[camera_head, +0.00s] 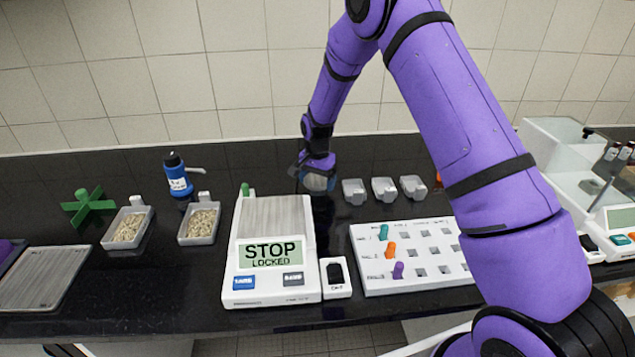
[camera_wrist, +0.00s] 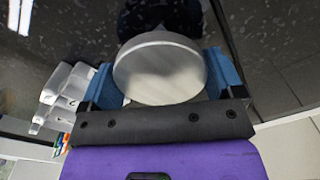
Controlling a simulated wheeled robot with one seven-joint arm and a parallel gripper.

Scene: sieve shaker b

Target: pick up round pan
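The round pan (camera_wrist: 160,68) is a shiny grey metal disc with a low rim. In the wrist view it sits between the two blue fingers of my gripper (camera_wrist: 162,78), which meet its left and right edges with no clear gap. In the head view my gripper (camera_head: 316,178) is low over the black counter, behind and right of the scale. The grey pan shows there (camera_head: 318,183) at the fingertips, partly hidden by the gripper. I cannot tell whether its underside touches the counter.
A scale (camera_head: 270,215) reading STOP LOCKED stands just left. Several small grey trays (camera_head: 384,190) lie close right, with a white peg board (camera_head: 415,282) in front. Two sample trays (camera_head: 128,228) and a blue bottle (camera_head: 178,175) are left. A glass-walled balance (camera_head: 565,150) is right.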

